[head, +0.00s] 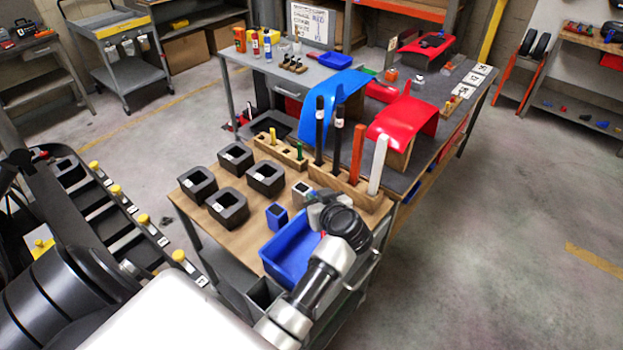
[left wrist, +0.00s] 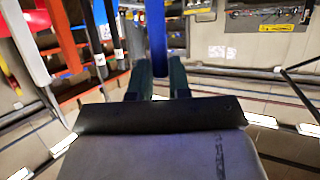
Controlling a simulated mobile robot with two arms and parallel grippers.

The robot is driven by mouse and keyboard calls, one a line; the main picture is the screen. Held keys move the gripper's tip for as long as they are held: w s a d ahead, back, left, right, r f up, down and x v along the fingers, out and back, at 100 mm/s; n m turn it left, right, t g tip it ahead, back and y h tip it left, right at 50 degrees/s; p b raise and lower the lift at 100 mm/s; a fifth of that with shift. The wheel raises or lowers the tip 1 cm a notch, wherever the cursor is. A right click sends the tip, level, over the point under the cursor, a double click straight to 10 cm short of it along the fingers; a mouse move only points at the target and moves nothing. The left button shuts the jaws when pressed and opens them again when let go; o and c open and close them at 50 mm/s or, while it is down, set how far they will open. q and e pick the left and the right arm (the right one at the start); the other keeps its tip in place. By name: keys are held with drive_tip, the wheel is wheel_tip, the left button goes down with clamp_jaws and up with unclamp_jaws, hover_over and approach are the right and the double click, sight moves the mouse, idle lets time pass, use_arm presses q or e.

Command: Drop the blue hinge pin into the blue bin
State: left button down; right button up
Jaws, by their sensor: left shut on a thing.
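The blue hinge pin (left wrist: 156,38) shows in the left wrist view as an upright blue bar between the two dark fingers of my left gripper (left wrist: 158,82), which is shut on it. In the head view my left gripper (head: 315,200) is over the wooden-topped cart, just behind the blue bin (head: 273,262). The pin cannot be made out clearly there. The bin is an open blue tray at the cart's front edge, and my arm crosses above its right side, hiding part of it. My right gripper is not in view.
A small blue block-shaped holder (head: 277,217) and a grey one (head: 301,190) stand beside the gripper. Several black square cups (head: 228,207) stand left on the cart. A wooden rack (head: 345,189) with tall black, orange and white bars stands behind. Red and blue panels lie beyond.

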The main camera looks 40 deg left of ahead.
use_arm(q)
drive_tip(key=f, duration=0.3)
drive_tip(key=f+b, duration=0.1)
drive_tip(key=f, duration=0.1)
drive_tip(key=shift+s+d+f, duration=0.2)
drive_tip(key=shift+d, duration=0.15)
drive_tip(key=c, duration=1)
unclamp_jaws()
drive_tip(key=shift+f, duration=0.1)
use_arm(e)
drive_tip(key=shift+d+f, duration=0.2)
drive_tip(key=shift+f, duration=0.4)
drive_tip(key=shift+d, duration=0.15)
